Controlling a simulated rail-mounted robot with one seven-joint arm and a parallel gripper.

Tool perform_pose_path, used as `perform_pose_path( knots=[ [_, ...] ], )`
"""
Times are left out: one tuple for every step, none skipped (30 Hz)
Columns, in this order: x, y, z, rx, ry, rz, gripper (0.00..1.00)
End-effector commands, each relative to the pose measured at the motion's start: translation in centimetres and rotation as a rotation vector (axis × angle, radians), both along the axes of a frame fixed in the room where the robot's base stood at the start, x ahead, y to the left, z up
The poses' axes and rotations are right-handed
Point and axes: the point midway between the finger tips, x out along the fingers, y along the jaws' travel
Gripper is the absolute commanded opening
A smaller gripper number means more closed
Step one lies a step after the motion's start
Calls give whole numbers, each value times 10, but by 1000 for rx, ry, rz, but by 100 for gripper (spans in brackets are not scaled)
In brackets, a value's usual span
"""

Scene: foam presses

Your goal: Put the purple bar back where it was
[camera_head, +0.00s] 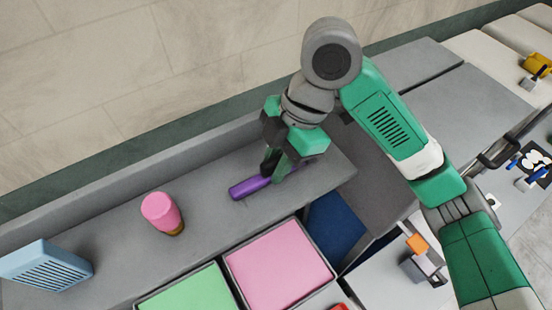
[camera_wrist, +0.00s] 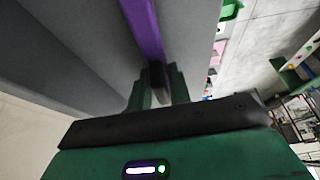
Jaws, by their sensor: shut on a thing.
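The purple bar (camera_head: 249,187) lies low over the grey shelf, right of the pink cylinder; I cannot tell whether it touches the surface. My gripper (camera_head: 277,173) is shut on the bar near its right end, which the fingers partly hide. In the wrist view the purple bar (camera_wrist: 145,30) runs from the top edge down to between the fingers of my gripper (camera_wrist: 158,90).
A pink cylinder (camera_head: 161,212) with a darker base stands on the grey shelf (camera_head: 110,245). A light blue slotted block (camera_head: 45,265) sits at the far left. Below are a pink-filled tray (camera_head: 280,268) and a green-filled tray (camera_head: 190,292). A raised wall edges the shelf's back.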

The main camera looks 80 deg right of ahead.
Motion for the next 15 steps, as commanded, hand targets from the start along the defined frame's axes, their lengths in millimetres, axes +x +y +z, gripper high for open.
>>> perform_pose_path(
  knots=[
    [0,0,-3,0,0,0,0],
    [0,0,-2,0,0,0,23],
    [0,0,-2,0,0,0,31],
    [0,0,-2,0,0,0,37],
    [0,0,-2,0,0,0,41],
    [0,0,-2,0,0,0,41],
    [0,0,-2,0,0,0,41],
    [0,0,-2,0,0,0,41],
    [0,0,-2,0,0,0,41],
    [0,0,-2,0,0,0,41],
    [0,0,-2,0,0,0,41],
    [0,0,-1,0,0,0,41],
    [0,0,0,0,0,0,41],
    [0,0,3,0,0,0,41],
    [-1,-1,6,-1,0,0,41]
  ],
)
